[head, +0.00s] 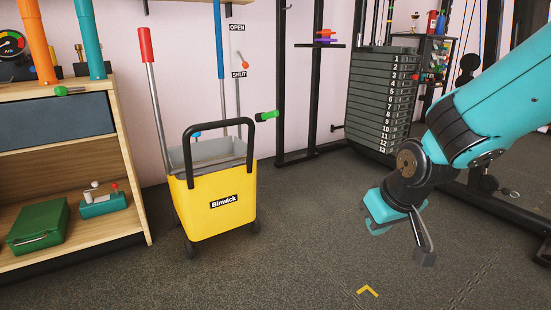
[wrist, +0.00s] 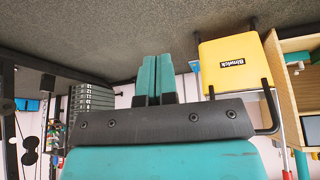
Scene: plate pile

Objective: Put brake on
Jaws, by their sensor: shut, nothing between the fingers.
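A yellow wheeled bucket (head: 215,205) marked "Binwick" stands upright on dark castors at centre left in the head view. It also shows in the wrist view (wrist: 227,75), which is inverted. A tall lever with a red grip (head: 145,45) rises at its left side. A short green grip (head: 267,116) sticks out at its upper right, and a small blue one (head: 196,134) shows behind its black handle. I cannot tell which part is the brake. My gripper (head: 379,230) is shut and empty, right of the bucket and apart from it. Its teal fingers show in the wrist view (wrist: 154,80).
A wall lever (head: 239,68) hangs between "OPEN" and "SHUT" labels behind the bucket. A wooden shelf unit (head: 125,175) stands left, holding a green case (head: 38,225). A numbered weight stack (head: 380,98) stands at the back right. The floor (head: 300,220) between bucket and arm is clear.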

